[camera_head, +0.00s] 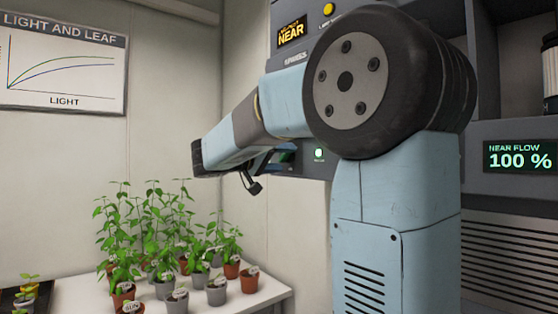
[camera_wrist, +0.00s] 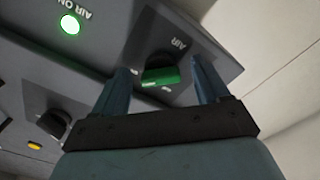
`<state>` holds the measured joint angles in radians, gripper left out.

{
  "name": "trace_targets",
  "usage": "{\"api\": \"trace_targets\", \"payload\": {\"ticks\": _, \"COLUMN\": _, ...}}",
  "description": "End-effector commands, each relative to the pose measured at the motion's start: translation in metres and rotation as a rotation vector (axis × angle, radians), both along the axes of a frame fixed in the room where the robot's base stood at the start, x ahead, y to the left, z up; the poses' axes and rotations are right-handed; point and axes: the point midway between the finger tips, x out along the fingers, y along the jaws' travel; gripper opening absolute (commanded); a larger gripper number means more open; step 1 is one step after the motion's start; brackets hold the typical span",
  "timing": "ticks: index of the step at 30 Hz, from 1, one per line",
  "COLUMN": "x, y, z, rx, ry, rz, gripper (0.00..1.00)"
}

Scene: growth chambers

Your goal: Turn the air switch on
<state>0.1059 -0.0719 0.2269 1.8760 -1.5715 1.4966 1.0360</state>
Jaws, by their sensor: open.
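The air switch (camera_wrist: 160,70) is a dark rotary knob with a bright green face, under the label AIR on a dark grey panel in the wrist view. The picture there is tilted, with the lettering upside down. My gripper (camera_wrist: 161,76) is open, with one finger on each side of the knob. Gaps show beside the knob; I cannot tell whether either finger touches it. The AIR ON lamp (camera_wrist: 70,24) glows green. In the head view my arm hides the knob, and a lit green lamp (camera_head: 319,153) shows on the panel.
A second dark knob (camera_wrist: 53,124) and a yellow button (camera_wrist: 34,146) are on the panel. In the head view, potted plants (camera_head: 170,240) stand on a white table (camera_head: 262,296) at left. A NEAR FLOW display (camera_head: 520,157) reads 100 %.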

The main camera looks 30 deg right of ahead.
Motion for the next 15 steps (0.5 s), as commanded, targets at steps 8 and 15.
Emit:
{"api": "trace_targets", "payload": {"ticks": 8, "x": -0.008, "y": 0.043, "z": 0.0, "rx": 0.0, "ry": 0.0, "rz": 0.004, "gripper": 0.75}}
{"api": "trace_targets", "payload": {"ticks": 15, "x": -0.017, "y": 0.089, "z": -0.001, "rx": 0.0, "ry": 0.001, "rz": 0.004, "gripper": 0.75}}
